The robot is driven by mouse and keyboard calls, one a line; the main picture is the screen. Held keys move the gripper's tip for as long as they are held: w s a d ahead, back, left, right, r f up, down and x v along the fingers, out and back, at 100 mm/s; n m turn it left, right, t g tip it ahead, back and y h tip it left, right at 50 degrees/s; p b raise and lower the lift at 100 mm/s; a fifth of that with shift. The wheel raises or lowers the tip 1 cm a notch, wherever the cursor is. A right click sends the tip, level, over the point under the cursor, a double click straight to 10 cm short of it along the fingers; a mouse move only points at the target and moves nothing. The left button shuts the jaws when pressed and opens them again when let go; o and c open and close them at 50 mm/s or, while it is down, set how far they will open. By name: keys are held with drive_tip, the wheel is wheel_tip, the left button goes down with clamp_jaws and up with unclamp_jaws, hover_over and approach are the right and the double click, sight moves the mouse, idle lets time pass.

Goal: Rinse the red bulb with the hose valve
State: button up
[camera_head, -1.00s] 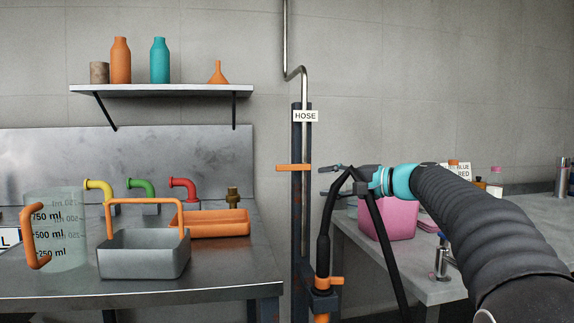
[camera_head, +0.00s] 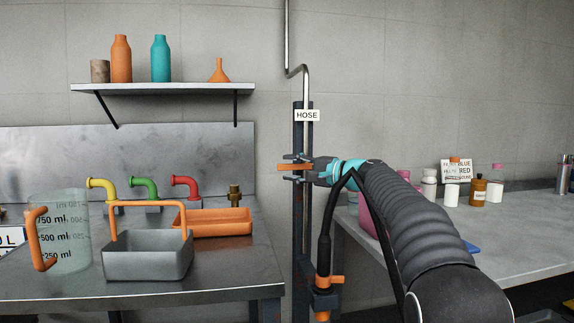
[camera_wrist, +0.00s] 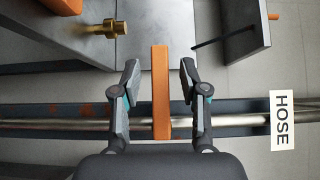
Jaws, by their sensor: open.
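The hose valve is an orange lever (camera_head: 294,167) on the dark post under a HOSE sign (camera_head: 307,115). My gripper (camera_head: 288,169) is at this lever, its fingers above and below it. In the wrist view the lever (camera_wrist: 161,110) lies between the two open fingers of my gripper (camera_wrist: 160,72), with a gap on each side. The black hose (camera_head: 325,230) hangs beside the post, with an orange fitting (camera_head: 323,282) at its lower end. I cannot make out a red bulb in either view.
A steel bench at left holds a jug (camera_head: 68,240), a grey basket (camera_head: 148,258), an orange tray (camera_head: 215,230) and yellow, green and red spouts. A shelf (camera_head: 160,89) is above it. Bottles (camera_head: 478,192) and a partly hidden pink container (camera_head: 366,215) stand on the right bench.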

drive_tip(key=shift+x, duration=0.95)
clamp_jaws()
